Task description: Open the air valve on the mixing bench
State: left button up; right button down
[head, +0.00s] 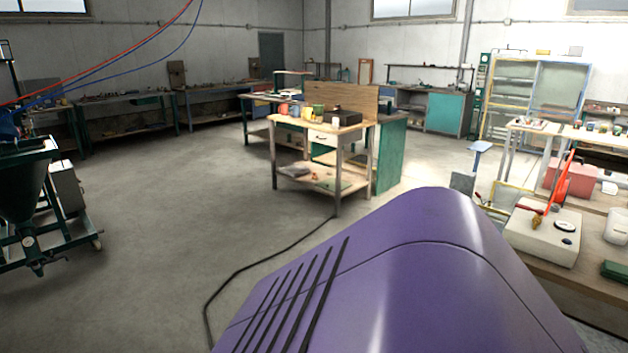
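Neither gripper is in view. No label marks the mixing bench, and I cannot pick out the air valve for certain. A wooden-topped bench (589,265) at the right edge carries a pale box (528,243) with a small brass-coloured fitting (537,222) and a round white dial-like part (565,226). Another wooden bench (345,135) with several pots stands mid-room. The lower middle of the view is blocked.
A dark green wheeled machine (30,205) stands at the left. Red and blue hoses hang above it. A dark cable (262,262) lies across the floor. Open grey floor (165,225) lies between the machine and the mid-room bench. Workbenches line the back wall.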

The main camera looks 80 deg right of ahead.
aim_at(529, 209)
jog(key=k+l+z, duration=0.1)
jog(key=z, duration=3.4)
jog(key=i+l+z, duration=0.1)
jog(key=i+l, duration=0.65)
